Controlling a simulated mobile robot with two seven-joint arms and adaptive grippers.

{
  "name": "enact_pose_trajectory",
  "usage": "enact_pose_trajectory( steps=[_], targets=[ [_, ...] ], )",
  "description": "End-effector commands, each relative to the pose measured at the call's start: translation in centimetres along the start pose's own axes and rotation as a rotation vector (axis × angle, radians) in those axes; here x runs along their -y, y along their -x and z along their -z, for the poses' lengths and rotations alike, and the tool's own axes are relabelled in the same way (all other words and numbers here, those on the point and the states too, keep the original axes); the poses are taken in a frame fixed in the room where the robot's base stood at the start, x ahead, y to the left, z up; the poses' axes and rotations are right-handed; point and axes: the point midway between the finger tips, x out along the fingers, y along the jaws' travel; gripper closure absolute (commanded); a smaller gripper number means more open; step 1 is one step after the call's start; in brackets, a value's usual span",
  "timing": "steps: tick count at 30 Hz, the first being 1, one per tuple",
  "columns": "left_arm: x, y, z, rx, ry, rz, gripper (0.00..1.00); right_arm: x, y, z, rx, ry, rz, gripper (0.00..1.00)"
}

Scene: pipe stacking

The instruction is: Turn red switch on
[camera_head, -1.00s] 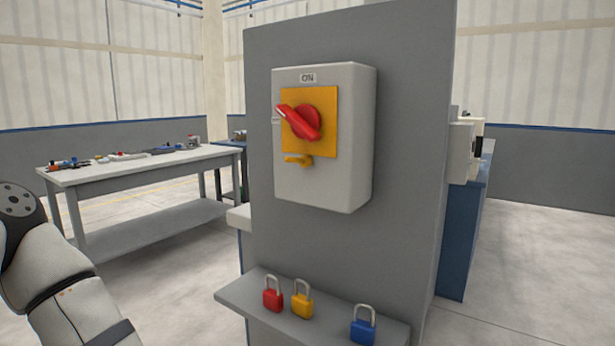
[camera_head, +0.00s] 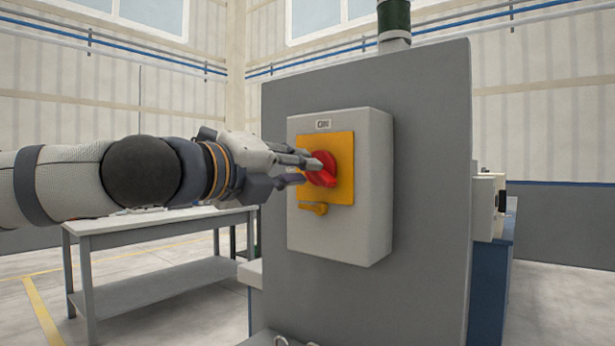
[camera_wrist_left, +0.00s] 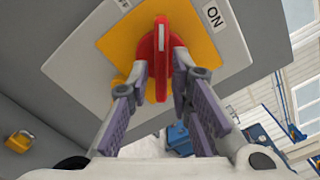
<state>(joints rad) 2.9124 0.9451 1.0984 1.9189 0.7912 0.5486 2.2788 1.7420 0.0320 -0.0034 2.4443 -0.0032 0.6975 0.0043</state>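The red switch (camera_head: 322,171) is a rotary knob on a yellow plate (camera_head: 342,150) on a light grey box (camera_head: 374,185). An ON label (camera_head: 323,124) is above it. My left gripper (camera_head: 305,168) reaches in from the left, its fingertips at the knob. In the left wrist view, the fingertips (camera_wrist_left: 160,68) lie on both sides of the red handle (camera_wrist_left: 161,30), closed in against it. The handle is tilted away from the ON label (camera_wrist_left: 213,17) there. The fingers partly hide the knob. My right gripper is in neither view.
The box is fixed to a grey upright panel (camera_head: 425,200). A small yellow tab (camera_head: 314,208) sticks out below the knob. A yellow padlock (camera_wrist_left: 20,141) shows in the left wrist view. A grey worktable (camera_head: 165,225) stands behind my left arm.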

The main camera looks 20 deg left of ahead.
Motion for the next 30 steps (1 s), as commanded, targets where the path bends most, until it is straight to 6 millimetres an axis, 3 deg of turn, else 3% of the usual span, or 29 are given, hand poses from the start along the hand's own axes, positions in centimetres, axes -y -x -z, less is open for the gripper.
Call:
enact_pose_trajectory(
  steps=[3, 7, 13, 14, 16, 17, 30],
  targets=[
    [0.2, -1.7, -0.1, 0.001, -0.002, 0.001, 0.8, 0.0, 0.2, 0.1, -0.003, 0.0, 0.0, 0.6],
    [0.2, -2.5, -0.1, 0.001, -0.003, 0.003, 0.8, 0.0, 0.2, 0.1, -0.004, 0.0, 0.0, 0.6],
    [0.2, -2.5, -0.1, 0.001, -0.003, 0.002, 0.8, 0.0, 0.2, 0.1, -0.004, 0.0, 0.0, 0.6],
    [0.2, -2.5, -0.1, 0.001, -0.003, 0.002, 0.83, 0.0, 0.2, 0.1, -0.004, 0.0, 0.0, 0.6],
    [0.2, -2.5, -0.1, 0.001, -0.003, 0.002, 0.98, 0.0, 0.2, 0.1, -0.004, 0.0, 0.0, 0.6],
    [0.2, -2.5, -0.1, 0.001, -0.003, 0.002, 1.0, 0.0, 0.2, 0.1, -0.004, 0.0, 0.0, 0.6],
    [0.2, -2.5, -0.1, 0.001, -0.058, 0.002, 1.0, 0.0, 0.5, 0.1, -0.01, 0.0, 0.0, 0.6]
  ],
)
